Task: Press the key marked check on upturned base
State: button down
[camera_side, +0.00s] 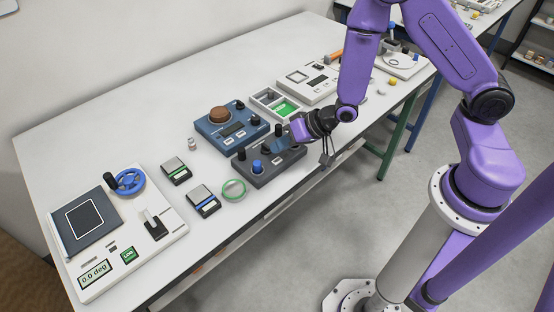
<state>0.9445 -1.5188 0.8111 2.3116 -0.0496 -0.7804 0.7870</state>
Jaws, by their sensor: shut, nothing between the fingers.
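A dark grey base (279,169) with upright black and blue posts lies near the front edge, mid-table; I cannot tell for certain that it is the upturned base. A small light patch on it may be a key, but its marking is too small to read. My gripper (326,162) is shut and empty, pointing down at the right end of this base, near the table's front edge. I cannot tell whether it touches anything. My wrist hides part of the base's right end.
A blue device (231,134) with a brown round top stands behind the base. A white unit (170,237) with a 0.0 deg display and green key is at left. A two-part tray (268,96) stands behind.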

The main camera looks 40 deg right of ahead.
aim_at(281, 160)
jog(key=shift+f, duration=0.7)
jog(key=shift+f, duration=0.1)
dwell(1.5)
jog(key=shift+f, duration=0.3)
jog(key=shift+f, duration=0.4)
dwell(0.7)
jog(key=shift+r, duration=0.8)
jog(key=shift+r, duration=2.5)
